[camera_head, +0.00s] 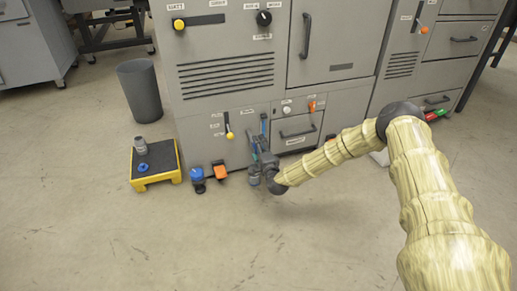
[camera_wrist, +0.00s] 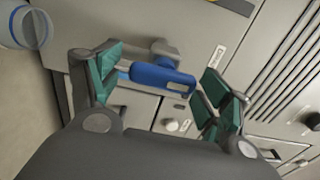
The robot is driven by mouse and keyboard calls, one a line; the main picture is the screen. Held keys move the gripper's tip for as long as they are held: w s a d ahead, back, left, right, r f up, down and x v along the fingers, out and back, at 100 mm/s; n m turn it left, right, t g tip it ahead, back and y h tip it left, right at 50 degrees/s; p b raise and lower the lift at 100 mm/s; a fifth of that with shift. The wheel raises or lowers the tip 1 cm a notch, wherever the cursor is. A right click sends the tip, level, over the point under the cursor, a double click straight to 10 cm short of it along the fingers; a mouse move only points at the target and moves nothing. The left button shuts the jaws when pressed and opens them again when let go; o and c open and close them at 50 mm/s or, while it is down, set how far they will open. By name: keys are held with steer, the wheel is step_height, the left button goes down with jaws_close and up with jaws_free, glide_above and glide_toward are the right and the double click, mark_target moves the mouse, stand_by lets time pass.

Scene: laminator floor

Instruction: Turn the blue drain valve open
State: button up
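The blue drain valve handle (camera_wrist: 160,78) shows in the wrist view as a blue lever on a grey pivot fixed to the machine's panel. It lies between the green-padded fingers of my gripper (camera_wrist: 158,92). The fingers are spread, with a visible gap between the handle and the right finger. The handle's left end is close to the left finger; I cannot tell if they touch. In the head view the blue lever (camera_head: 263,124) stands roughly upright on the lower front of the grey machine, just above my gripper (camera_head: 258,146).
A yellow-handled lever (camera_head: 229,132) is left of the valve; a white knob (camera_head: 287,109) and drawer (camera_head: 298,132) are right. On the floor are blue (camera_head: 197,173) and orange (camera_head: 219,170) items, a yellow step (camera_head: 155,182) and a bin (camera_head: 140,91). The front floor is clear.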

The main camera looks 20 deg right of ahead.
steer(key=s, duration=1.2)
steer(key=shift+d, duration=0.2)
steer(key=shift+a, duration=0.1)
steer(key=s+a+f+n+g+y+p, duration=0.2)
steer(key=s+a+f+n+g, duration=0.25)
steer(key=s+a, duration=0.4)
steer(key=s+a+f+n+g+y+p, duration=0.2)
steer(key=s+a+f+n+g, duration=0.3)
steer(key=s, duration=0.6)
steer(key=s+d+n+g+h+p, duration=0.2)
steer(key=s+d+n+g, duration=0.15)
steer(key=s, duration=1.05)
steer(key=s+d+n+g+h+p, duration=0.1)
steer(key=s+d+n+g+h, duration=0.2)
steer(key=s, duration=1.1)
steer(key=s+d+r+n+g+p, duration=0.1)
steer(key=s+d+r+g+p, duration=0.1)
steer(key=s+r, duration=0.15)
step_height(320, 180, up, 36)
steer(key=p, duration=3.7)
steer(key=shift+s+a+r, duration=0.15)
steer(key=shift+s+r, duration=0.05)
steer(key=shift+r, duration=0.05)
